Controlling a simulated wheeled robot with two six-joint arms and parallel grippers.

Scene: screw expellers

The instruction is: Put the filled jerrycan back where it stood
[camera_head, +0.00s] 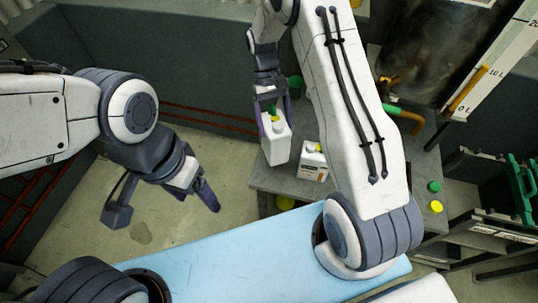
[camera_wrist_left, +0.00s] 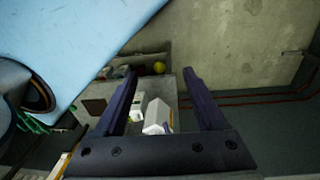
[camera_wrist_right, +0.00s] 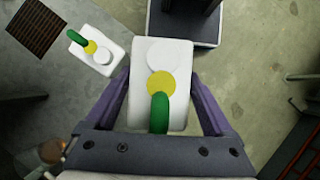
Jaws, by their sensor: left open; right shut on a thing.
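A white jerrycan (camera_head: 275,148) with a yellow cap is held upright between the fingers of my right gripper (camera_head: 274,110), at the left edge of the grey table (camera_head: 267,179). In the right wrist view the held jerrycan (camera_wrist_right: 146,60) shows its yellow cap and a green piece from above. A second white jerrycan (camera_head: 312,165) with a label and yellow cap stands on the table to its right; it also shows in the right wrist view (camera_wrist_right: 109,62). I cannot tell the fill of either. My left gripper (camera_head: 205,196) is open and empty, over the floor left of the table.
A tank with an orange valve (camera_head: 390,82) and a green spout (camera_head: 404,114) stands behind my right arm, beside a level scale (camera_head: 493,60). A green cap (camera_head: 434,186) and a yellow cap (camera_head: 436,206) lie at the right. Open floor (camera_head: 237,175) lies left of the table.

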